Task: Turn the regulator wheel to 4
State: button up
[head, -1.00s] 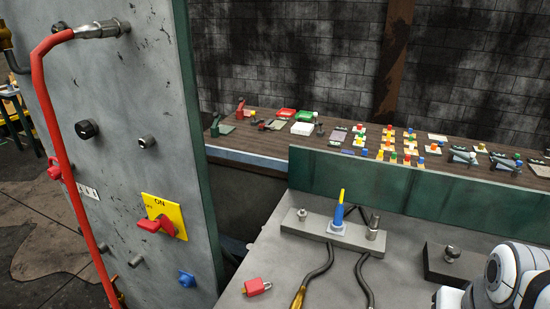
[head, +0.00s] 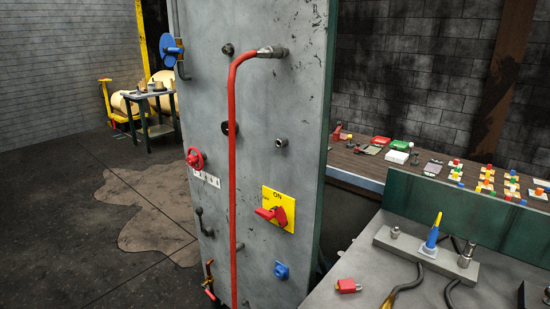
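A small red handwheel (head: 195,158) sits at the left edge of the grey machine panel (head: 290,110), seen at a slant. A white plate (head: 207,178) with small dark marks is just below and right of it; the marks are too small to read. A larger blue round wheel (head: 172,50) is higher up, on a pipe at the panel's left edge. I cannot tell from the frames which one is the regulator wheel, nor any wheel's setting. My gripper is not in view.
A red hose (head: 233,180) runs down the panel's front. A red switch (head: 271,214) on a yellow plate (head: 285,198), a blue knob (head: 281,270) and levers also stick out. A metal bench (head: 370,275) stands right. Open floor (head: 80,240) lies left.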

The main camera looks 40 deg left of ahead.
aim_at(191, 160)
jog(key=u, duration=0.2)
jog(key=k, duration=0.1)
jog(key=u, duration=3.35)
jog(key=k, duration=0.95)
jog(key=z, duration=1.25)
jog(key=i, duration=0.95)
jog(key=u, duration=0.1)
